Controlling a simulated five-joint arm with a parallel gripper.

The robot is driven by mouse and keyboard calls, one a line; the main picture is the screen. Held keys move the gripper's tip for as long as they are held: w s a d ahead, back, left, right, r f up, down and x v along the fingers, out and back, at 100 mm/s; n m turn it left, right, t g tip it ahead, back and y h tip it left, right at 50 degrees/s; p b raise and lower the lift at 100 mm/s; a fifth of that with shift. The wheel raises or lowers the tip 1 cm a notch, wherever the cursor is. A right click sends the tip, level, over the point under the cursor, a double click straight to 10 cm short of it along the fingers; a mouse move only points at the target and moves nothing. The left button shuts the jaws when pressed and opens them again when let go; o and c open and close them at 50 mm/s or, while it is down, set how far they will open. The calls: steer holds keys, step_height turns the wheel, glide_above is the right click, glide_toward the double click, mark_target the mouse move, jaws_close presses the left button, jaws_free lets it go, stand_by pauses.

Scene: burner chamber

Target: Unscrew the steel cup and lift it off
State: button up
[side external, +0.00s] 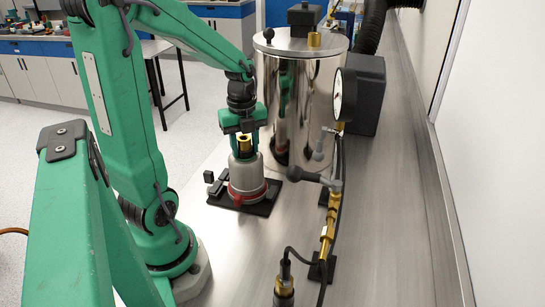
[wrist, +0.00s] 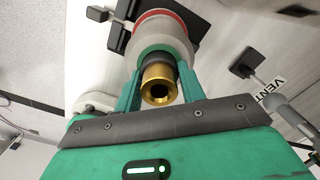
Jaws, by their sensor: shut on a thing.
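The steel cup (side external: 246,173) is a grey, rounded body standing upright in a red ring (side external: 247,192) on a black base plate (side external: 222,200). A brass fitting (side external: 245,145) sticks up from its top. My gripper (side external: 245,152) points straight down over it and is shut on the cup's upper part, with one green finger on each side of the brass fitting. In the wrist view, my gripper (wrist: 161,62) straddles the brass fitting (wrist: 158,86) and a dark collar. The grey cup body (wrist: 165,32) and red ring (wrist: 160,14) lie beyond.
A tall shiny steel cylinder (side external: 300,110) stands close behind and right of the cup. A pressure gauge (side external: 346,93), a dark grey handle (side external: 315,178) and brass piping (side external: 328,235) with hoses are to the right.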

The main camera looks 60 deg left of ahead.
jaws_close()
steer(key=n, duration=0.5)
steer(key=shift+w, duration=0.1)
steer(key=n, duration=0.6)
steer(key=shift+n, duration=0.3)
steer(key=shift+o, duration=2.3)
jaws_free()
steer(key=shift+w, duration=0.1)
jaws_close()
